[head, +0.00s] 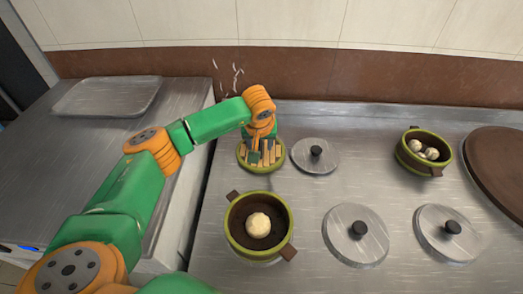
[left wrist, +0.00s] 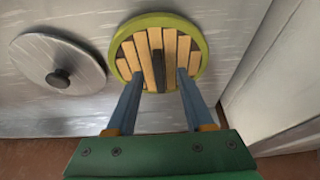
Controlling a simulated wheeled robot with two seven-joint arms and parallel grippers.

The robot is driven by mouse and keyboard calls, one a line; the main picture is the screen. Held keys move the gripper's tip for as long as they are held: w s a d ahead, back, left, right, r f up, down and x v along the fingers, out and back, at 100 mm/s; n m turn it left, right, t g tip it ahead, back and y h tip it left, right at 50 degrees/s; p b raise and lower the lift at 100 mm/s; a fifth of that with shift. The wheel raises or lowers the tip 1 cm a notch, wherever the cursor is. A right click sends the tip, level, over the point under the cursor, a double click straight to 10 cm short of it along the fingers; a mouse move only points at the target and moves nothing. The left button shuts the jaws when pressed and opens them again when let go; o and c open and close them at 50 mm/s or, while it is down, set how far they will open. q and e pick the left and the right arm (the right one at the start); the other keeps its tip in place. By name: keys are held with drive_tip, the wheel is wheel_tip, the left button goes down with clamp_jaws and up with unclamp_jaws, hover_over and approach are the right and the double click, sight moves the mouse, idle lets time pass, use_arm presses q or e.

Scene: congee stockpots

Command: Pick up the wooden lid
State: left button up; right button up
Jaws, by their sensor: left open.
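The wooden lid (head: 262,169) is a round disc of pale and dark slats with a yellow-green rim. It lies on the metal counter left of the centre in the head view, and shows at the top of the left wrist view (left wrist: 172,47). A dark bar handle (left wrist: 158,70) stands at its middle. My left gripper (head: 264,153) is over the lid, pointing down. In the left wrist view its open fingers (left wrist: 157,80) have the handle between them, with a gap on both sides. I cannot tell how far the fingertips are above the slats. My right gripper is not in view.
A small metal lid (head: 315,156) lies just right of the wooden lid. A pot (head: 230,222) with a pale ball inside stands in front. Two larger metal lids (head: 342,245) (head: 435,240), another pot (head: 408,160) and a brown disc (head: 500,165) are further right. A tray (head: 85,108) lies left.

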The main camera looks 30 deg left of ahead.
use_arm(q)
drive_tip(key=shift+x, duration=0.95)
drive_tip(key=shift+r, duration=0.1)
drive_tip(key=shift+c, duration=0.2)
drive_tip(key=shift+d, duration=0.1)
clamp_jaws()
